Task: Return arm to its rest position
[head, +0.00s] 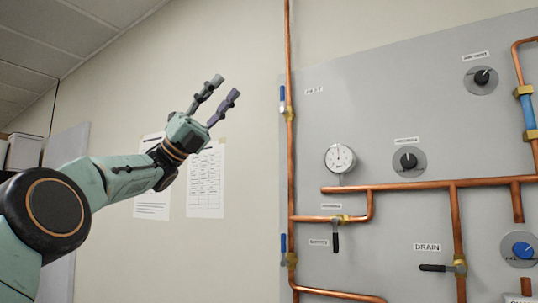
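My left arm comes in from the left and reaches up and to the right, in front of the cream wall. Its gripper (221,102) is open, with two fingers spread apart, one grey and one purplish. Nothing is between the fingers. In the picture the gripper stands left of the grey panel, apart from the copper pipes. My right arm and its gripper are not in view.
A grey panel (385,110) fills the right side, with copper pipes (420,187), a pressure gauge (340,158), knobs (408,160) and a black DRAIN valve handle (434,268). Printed sheets (205,185) hang on the wall behind my arm. White boxes (25,151) stand at far left.

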